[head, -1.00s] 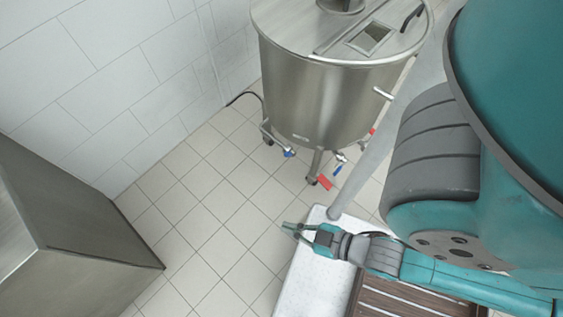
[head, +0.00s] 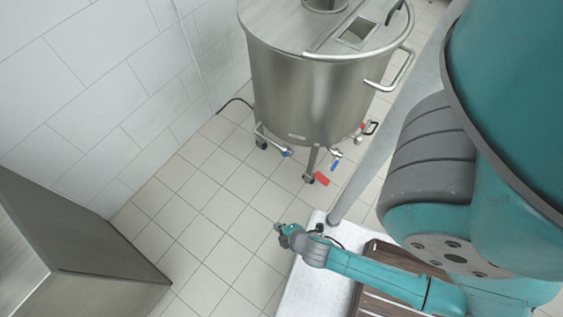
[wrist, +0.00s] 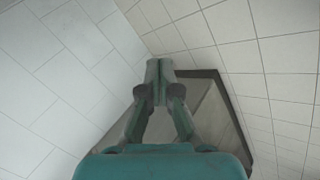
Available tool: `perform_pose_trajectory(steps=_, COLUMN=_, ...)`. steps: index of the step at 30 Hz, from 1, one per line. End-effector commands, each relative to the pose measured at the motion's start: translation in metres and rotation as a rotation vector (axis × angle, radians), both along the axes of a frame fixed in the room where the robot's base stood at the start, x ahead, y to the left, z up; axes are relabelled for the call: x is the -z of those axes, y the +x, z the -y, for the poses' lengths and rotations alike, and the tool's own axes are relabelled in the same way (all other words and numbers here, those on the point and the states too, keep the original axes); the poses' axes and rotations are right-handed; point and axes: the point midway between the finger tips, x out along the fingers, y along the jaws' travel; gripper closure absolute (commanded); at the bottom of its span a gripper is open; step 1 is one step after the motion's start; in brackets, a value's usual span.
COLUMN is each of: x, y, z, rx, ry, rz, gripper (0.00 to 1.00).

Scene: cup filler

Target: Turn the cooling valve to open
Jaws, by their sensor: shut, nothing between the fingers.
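The steel tank (head: 310,100) stands on legs at the back. Low on it, a small valve with a blue handle (head: 287,153) is at the left leg. A second blue-handled valve (head: 336,158) is near the front leg, beside a red piece (head: 321,178). I cannot tell which is the cooling valve, nor how far either is turned. My gripper (head: 279,227) is shut and empty in front of the tank, over the floor tiles, apart from the valves. In the wrist view its fingers (wrist: 160,66) meet, and no valve shows there.
A third valve with a dark handle (head: 370,128) sits at the tank's right side. A steel cabinet (head: 60,250) is at the lower left, a white platform (head: 318,285) with a brown slatted thing (head: 375,262) at the lower right. Tiled floor between is clear.

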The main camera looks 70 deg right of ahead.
Motion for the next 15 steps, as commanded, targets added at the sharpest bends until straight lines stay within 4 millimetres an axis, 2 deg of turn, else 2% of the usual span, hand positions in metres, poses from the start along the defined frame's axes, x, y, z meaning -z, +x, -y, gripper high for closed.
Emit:
perform_pose_trajectory(steps=1, x=0.016, y=0.012, z=0.01, rx=-0.014, ry=-0.052, rz=-0.051, gripper=1.0)
perform_pose_trajectory(steps=3, x=0.036, y=0.022, z=0.024, rx=-0.038, ry=-0.131, rz=-0.137, gripper=1.0)
perform_pose_trajectory(steps=6, x=0.06, y=0.037, z=0.046, rx=-0.069, ry=-0.236, rz=-0.263, gripper=1.0)
perform_pose_trajectory(steps=10, x=0.081, y=0.059, z=0.076, rx=-0.107, ry=-0.361, rz=-0.431, gripper=1.0)
perform_pose_trajectory(steps=15, x=0.092, y=0.088, z=0.117, rx=-0.147, ry=-0.501, rz=-0.663, gripper=1.0)
